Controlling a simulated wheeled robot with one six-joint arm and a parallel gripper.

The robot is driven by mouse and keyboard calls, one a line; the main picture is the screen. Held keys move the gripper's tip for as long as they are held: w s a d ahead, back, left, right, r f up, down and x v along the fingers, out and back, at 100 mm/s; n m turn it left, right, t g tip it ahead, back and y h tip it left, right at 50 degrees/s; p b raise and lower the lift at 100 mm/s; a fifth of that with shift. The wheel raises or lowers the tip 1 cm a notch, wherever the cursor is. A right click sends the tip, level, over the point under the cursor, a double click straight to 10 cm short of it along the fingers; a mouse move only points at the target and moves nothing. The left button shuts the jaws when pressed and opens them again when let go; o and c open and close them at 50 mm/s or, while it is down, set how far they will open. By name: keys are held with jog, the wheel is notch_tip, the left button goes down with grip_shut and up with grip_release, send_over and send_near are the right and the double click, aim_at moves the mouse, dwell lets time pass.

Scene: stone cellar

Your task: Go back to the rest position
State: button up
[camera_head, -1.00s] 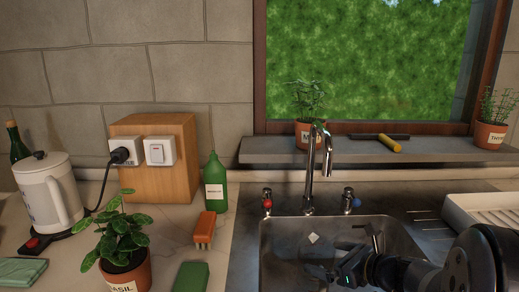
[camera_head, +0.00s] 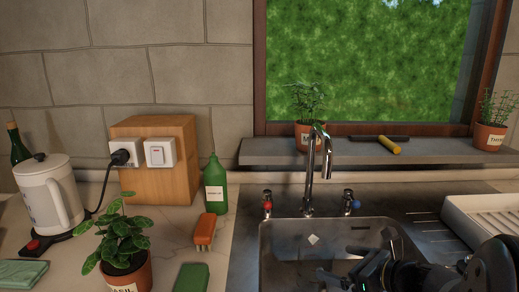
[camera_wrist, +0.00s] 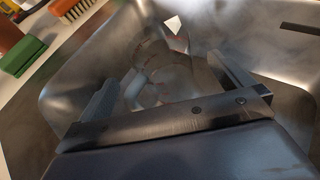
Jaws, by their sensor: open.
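My gripper (camera_head: 345,276) is over the sink at the bottom right of the head view, with the arm coming in from the lower right corner. In the wrist view my gripper (camera_wrist: 168,88) has its two fingers wide apart, with nothing held between them. Beyond the fingers lies the metal sink basin (camera_wrist: 75,70), which also shows in the head view (camera_head: 285,240). Clear, glass-like shapes (camera_wrist: 165,75) show in the basin between the fingers; their outline is hard to tell.
The tap (camera_head: 310,175) stands behind the basin, with a draining rack (camera_head: 485,215) to the right. On the left counter are a green bottle (camera_head: 214,185), a brush (camera_head: 205,230), a green sponge (camera_head: 192,278), a potted basil (camera_head: 122,240) and a kettle (camera_head: 48,195).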

jog(key=b+x, duration=0.1)
jog(key=x, duration=0.5)
jog(key=shift+w+a+f, duration=0.1)
jog(key=shift+a+f, duration=0.05)
jog(key=shift+f, duration=0.05)
notch_tip(320, 180, up, 17)
jog(key=p, duration=0.9)
jog(key=m+t+h+p, duration=0.2)
jog(key=m+h+p, duration=0.25)
jog(key=p, duration=0.55)
send_over(329, 260)
jog(key=w+a, duration=0.2)
jog(key=w, duration=0.1)
notch_tip(329, 260, down, 6)
jog(key=shift+f+t, duration=0.1)
jog(key=shift+t, duration=0.2)
